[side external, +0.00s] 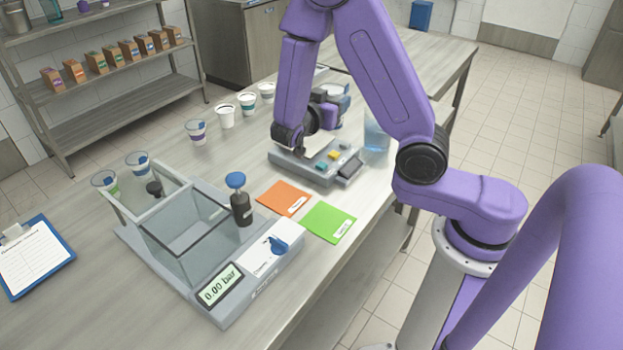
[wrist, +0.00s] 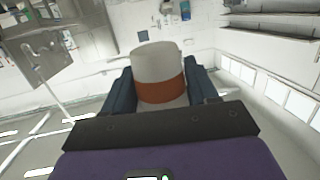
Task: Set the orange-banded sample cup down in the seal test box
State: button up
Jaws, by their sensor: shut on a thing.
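The orange-banded sample cup (wrist: 160,65) is white with one wide orange band. In the wrist view my gripper (wrist: 162,82) is shut on it, with a dark blue finger on each side of the band. In the side view my gripper (side external: 338,106) is partly hidden behind my arm, above the far part of the bench and well to the right of the box. The seal test box (side external: 188,236) is a clear-walled chamber on a grey base, and I see no cup inside. A clear panel with a dark knob (side external: 154,188) stands raised at its left.
The box's base carries a display (side external: 220,286) reading 0.00 bar, a blue dial (side external: 278,245) and a blue-capped post (side external: 238,198). Orange (side external: 283,198) and green (side external: 329,221) cards lie beside it. A keyed grey device (side external: 318,160) and several cups stand farther back.

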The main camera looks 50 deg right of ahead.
jog(key=w+a+r+n+t+y, duration=0.2)
jog(key=w+a+n+t+y, duration=0.25)
jog(key=w+n+t, duration=0.35)
jog(key=shift+s+a+n+t+y, duration=1.5)
jog(key=shift+a+n+t+y, duration=0.85)
jog(key=shift+a+y, duration=0.7)
jog(key=d+f+m+g+h, duration=0.1)
jog(key=d+m+g+h, duration=0.7)
jog(key=d+m+h, duration=0.15)
jog(key=s+m+g, duration=0.1)
jog(key=s+g, duration=0.1)
jog(key=s+m+g+h, duration=0.1)
jog(key=s+g, duration=0.1)
jog(key=s+d+f+m+g, duration=0.1)
jog(key=s+m+g, duration=0.1)
jog(key=shift+s, duration=0.3)
jog(key=shift+s+f+m+g, duration=0.1)
jog(key=shift+s+m+g, duration=0.4)
jog(key=shift+s+g, duration=0.25)
